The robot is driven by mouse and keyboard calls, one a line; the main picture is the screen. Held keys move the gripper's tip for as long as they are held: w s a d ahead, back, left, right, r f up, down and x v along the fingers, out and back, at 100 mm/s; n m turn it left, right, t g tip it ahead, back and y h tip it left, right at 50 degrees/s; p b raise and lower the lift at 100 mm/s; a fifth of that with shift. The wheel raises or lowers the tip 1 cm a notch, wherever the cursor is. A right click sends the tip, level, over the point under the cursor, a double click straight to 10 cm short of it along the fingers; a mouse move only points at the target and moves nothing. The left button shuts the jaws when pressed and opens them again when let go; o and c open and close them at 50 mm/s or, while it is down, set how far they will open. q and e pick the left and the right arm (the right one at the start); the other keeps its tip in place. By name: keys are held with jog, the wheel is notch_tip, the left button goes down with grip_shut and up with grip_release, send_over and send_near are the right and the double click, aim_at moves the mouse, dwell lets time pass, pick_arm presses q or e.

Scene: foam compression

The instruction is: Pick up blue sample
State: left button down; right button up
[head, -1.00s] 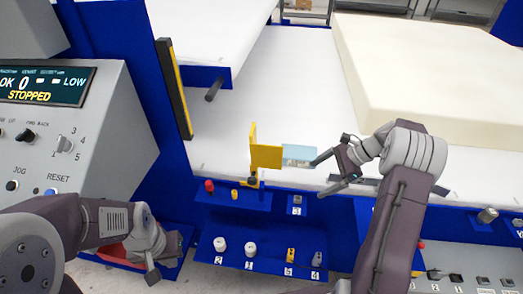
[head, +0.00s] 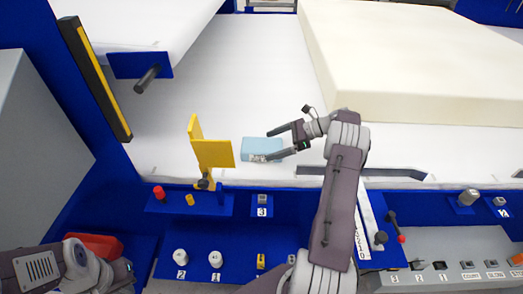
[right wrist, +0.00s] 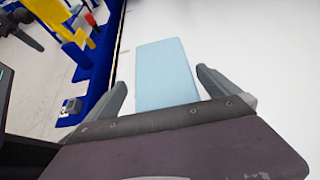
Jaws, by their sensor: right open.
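The blue sample (head: 256,149) is a light blue block lying flat on the white table, just right of a yellow bracket. A small printed label shows on its near side. My right gripper (head: 271,145) is open at the sample's right end, with one finger toward its far side and one toward its near side. In the right wrist view the sample (right wrist: 165,73) lies between and ahead of the open fingers (right wrist: 160,82), with a gap on both sides. My left arm is at the lower left of the head view; its jaws do not show clearly.
The yellow bracket (head: 213,153) stands close left of the sample. A large cream foam slab (head: 410,65) lies behind and to the right. A blue shelf (head: 230,257) with knobs and small weights runs along the front. White table (head: 235,70) is clear behind the sample.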

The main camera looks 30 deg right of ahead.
aim_at(262, 148)
jog(key=b+x, duration=0.1)
jog(key=x, duration=0.4)
jog(key=shift+w+d+f, duration=0.15)
jog(key=shift+w+f, duration=0.05)
jog(key=shift+f, duration=0.05)
jog(key=c, duration=1.3)
jog(key=shift+o, duration=0.2)
jog(key=shift+r, duration=0.15)
